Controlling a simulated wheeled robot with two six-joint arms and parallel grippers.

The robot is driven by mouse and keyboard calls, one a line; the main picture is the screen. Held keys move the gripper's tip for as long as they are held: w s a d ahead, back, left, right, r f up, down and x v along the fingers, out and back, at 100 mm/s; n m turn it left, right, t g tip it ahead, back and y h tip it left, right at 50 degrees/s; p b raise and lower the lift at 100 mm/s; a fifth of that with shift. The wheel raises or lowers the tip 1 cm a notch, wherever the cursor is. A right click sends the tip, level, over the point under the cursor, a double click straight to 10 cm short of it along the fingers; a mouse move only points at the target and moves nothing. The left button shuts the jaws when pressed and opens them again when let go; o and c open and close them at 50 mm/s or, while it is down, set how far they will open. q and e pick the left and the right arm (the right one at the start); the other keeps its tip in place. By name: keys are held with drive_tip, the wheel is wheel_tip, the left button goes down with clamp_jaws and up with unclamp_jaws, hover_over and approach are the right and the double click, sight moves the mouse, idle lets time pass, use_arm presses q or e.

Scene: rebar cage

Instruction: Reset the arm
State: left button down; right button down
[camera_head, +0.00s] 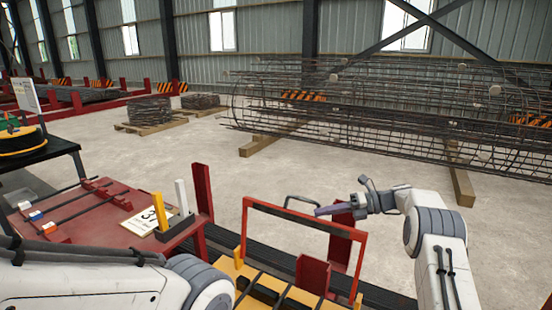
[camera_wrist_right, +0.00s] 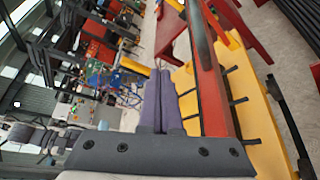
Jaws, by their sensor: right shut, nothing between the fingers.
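My right arm (camera_head: 437,240) comes in from the lower right in the head view. The gripper is shut and empty. My left arm (camera_head: 90,285) crosses the lower left of the head view, with its gripper out of the picture.
The red frame stands on a yellow base (camera_head: 268,285) with dark bars. A red bench (camera_head: 98,222) at left holds a number card (camera_head: 145,222) and a yellow post (camera_head: 160,212). The rebar cage (camera_head: 390,115) lies on timbers behind. The concrete floor between is clear.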

drive_tip(key=s+a+r+n+g+h+p, duration=0.1)
drive_tip(key=s+a+r+n+g+h, duration=0.1)
drive_tip(key=s+a+n, duration=0.4)
drive_tip(key=s+a+r+n+g+h, duration=0.1)
drive_tip(key=s+a+r+n+h, duration=0.15)
drive_tip(key=a, duration=0.55)
drive_tip(key=s+a+r+n+g+h+p, duration=0.15)
drive_tip(key=s+a+n+h, duration=0.35)
drive_tip(key=s+n, duration=0.7)
drive_tip(key=s+d+f+n+t+h, duration=0.1)
drive_tip(key=s+d+n+h, duration=0.1)
drive_tip(key=s+n, duration=0.7)
drive_tip(key=s+d+f+n+t+h+p, duration=0.1)
drive_tip(key=s+d+n, duration=0.3)
drive_tip(key=s+n, duration=0.6)
drive_tip(key=s+h, duration=0.1)
drive_tip(key=s, duration=0.4)
drive_tip(key=shift+s+f+t, duration=0.15)
drive_tip(key=shift+f+t, duration=0.2)
drive_tip(key=shift+f, duration=0.05)
